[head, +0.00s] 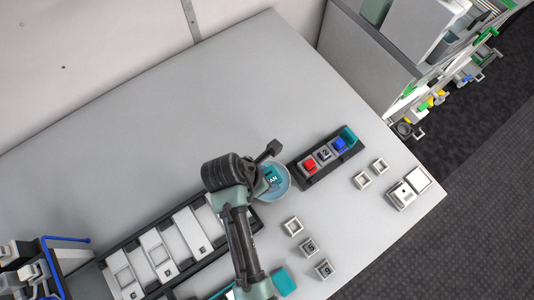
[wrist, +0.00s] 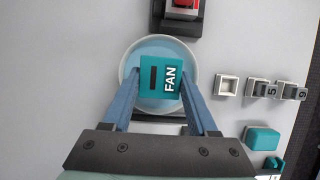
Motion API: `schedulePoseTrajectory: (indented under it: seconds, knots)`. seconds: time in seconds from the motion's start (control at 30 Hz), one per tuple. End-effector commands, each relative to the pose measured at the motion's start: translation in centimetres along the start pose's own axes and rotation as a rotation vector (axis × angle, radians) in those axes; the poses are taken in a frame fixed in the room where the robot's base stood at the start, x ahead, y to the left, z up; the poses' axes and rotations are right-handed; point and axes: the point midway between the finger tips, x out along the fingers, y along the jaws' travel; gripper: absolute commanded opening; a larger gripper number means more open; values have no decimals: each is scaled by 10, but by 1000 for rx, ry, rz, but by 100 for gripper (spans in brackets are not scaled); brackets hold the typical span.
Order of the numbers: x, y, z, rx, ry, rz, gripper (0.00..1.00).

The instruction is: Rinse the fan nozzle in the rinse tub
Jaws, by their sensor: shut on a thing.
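The fan nozzle (wrist: 160,77) is a teal block with a dark slot and the word FAN on top. My gripper (wrist: 160,84) is shut on it, one blue finger on each side. The rinse tub (wrist: 125,65) is a round pale tub with light blue water, directly beneath the nozzle. The nozzle lies within the tub's outline; I cannot tell how deep it sits in the water. In the head view the tub (head: 287,187) and the teal nozzle (head: 272,177) are partly hidden by my arm.
A dark rack (head: 307,177) with red, numbered and blue blocks stands right of the tub. A long dark tray with white panels (head: 187,227) lies left. Small square holders (head: 293,226) and a teal block (head: 283,281) are in front. The table's back is clear.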

Motion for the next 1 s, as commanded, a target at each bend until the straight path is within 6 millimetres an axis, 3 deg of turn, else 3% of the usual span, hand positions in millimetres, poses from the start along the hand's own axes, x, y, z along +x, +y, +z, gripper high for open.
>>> schedulePoseTrajectory:
  seconds: [0.6,1.0]
  knots:
    - [36,0,-15,-1,0,0,6]
    - [37,1,-15,0,0,1,6]
